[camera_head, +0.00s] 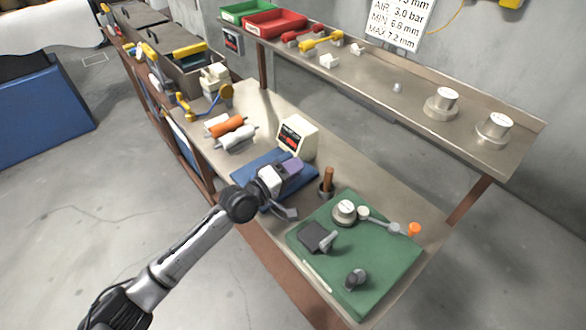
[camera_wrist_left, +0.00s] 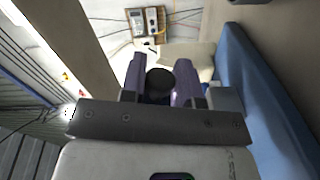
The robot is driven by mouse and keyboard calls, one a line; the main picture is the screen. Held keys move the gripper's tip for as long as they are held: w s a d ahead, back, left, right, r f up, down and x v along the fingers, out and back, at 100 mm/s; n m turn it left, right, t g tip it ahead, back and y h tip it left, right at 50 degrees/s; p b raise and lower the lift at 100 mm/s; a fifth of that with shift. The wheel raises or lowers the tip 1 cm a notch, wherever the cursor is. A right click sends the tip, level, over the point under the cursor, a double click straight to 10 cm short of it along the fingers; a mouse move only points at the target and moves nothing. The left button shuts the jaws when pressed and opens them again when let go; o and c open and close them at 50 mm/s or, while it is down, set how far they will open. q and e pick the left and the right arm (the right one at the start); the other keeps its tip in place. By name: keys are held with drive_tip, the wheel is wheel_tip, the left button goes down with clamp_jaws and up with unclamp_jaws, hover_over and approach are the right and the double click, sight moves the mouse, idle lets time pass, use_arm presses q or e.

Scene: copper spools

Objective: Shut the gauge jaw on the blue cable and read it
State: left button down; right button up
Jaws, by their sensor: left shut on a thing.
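My left gripper (camera_head: 292,168) reaches over the blue mat (camera_head: 240,174), just in front of a cream box with a dark and red face (camera_head: 298,134), which looks like the gauge. In the left wrist view, the purple fingers of my left gripper (camera_wrist_left: 160,84) are shut on a dark round knob (camera_wrist_left: 160,80). The cream body (camera_wrist_left: 200,58) shows just beyond the fingers, and the blue mat (camera_wrist_left: 240,75) is at the right. I cannot make out the blue cable or the gauge jaw; the gripper hides that spot. My right gripper is not in view.
A brown-handled tool in a cup (camera_head: 327,184) stands right of my gripper. The green mat (camera_head: 375,285) holds several metal pieces. White and orange rollers (camera_head: 230,125) lie at the left. A raised shelf (camera_head: 420,110) runs along the back.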

sight(283, 155)
use_arm(q)
drive_tip(key=shift+r, duration=0.1)
drive_tip(key=n, duration=0.1)
drive_tip(key=w+a+r+n+p, duration=0.1)
drive_tip(key=n, duration=0.1)
drive_tip(key=shift+w+a+r+n, duration=0.1)
drive_tip(key=shift+w+a+n, duration=0.05)
drive_tip(key=shift+n, duration=0.15)
drive_tip(key=shift+w+a+r+n+p, duration=0.15)
drive_tip(key=shift+w+a+n+p, duration=0.25)
drive_tip(key=shift+n, duration=0.45)
drive_tip(key=shift+w+a+r+n+p, duration=0.15)
drive_tip(key=shift+w+a+n+p, duration=0.2)
drive_tip(key=shift+n, duration=0.5)
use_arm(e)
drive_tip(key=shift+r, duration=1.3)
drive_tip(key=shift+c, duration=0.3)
